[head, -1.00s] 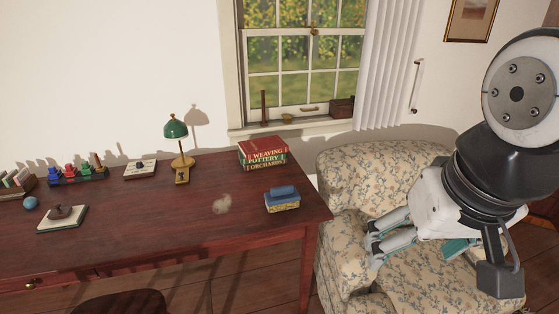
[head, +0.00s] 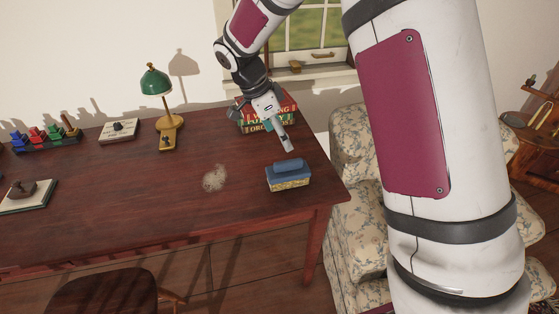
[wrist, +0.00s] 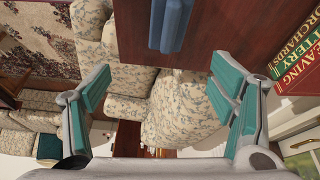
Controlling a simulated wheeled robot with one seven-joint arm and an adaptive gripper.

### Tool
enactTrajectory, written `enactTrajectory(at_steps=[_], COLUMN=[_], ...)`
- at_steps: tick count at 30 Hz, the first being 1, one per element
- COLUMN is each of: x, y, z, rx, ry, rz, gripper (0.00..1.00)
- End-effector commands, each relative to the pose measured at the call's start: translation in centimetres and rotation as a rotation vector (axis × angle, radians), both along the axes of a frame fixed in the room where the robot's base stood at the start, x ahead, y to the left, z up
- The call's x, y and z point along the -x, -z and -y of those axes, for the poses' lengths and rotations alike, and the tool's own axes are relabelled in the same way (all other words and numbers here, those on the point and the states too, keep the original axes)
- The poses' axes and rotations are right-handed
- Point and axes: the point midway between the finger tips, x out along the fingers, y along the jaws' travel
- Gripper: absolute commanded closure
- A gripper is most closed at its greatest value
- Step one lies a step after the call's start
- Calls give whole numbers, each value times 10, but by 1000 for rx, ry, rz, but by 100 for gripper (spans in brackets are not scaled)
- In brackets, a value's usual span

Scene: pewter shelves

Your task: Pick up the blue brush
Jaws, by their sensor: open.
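The blue brush (head: 288,178) lies on the desk near its right end, with a blue back and grip on top and pale yellow bristles below. In the wrist view its blue grip (wrist: 168,25) shows at the top edge, partly cut off, between the lines of the two fingers. My gripper (head: 263,127) is open and empty, above the desk behind the brush and in front of the book stack. In the wrist view the teal finger pads (wrist: 162,75) are wide apart, and neither touches the brush.
A book stack (head: 262,113) stands behind the brush, partly hidden by my gripper. A green lamp (head: 156,85) stands left of it. A pale dusty smudge (head: 215,178) marks the desk (head: 130,200) left of the brush. A floral armchair (head: 350,220) adjoins the desk's right end.

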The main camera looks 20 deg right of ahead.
Motion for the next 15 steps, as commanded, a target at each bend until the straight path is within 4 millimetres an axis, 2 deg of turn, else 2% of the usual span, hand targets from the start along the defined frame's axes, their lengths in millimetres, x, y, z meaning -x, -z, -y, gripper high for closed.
enactTrajectory(at_steps=[1, 3, 7, 11, 15], x=[-7, -14, -19, -19, -19], y=[15, 26, 40, 57, 82], z=[-3, -6, -7, 0, 11], rx=[8, 15, 23, 25, 26], ry=[32, 71, 108, 118, 118], rz=[5, 16, 26, 26, 25], gripper=[22, 22, 22, 22, 22])
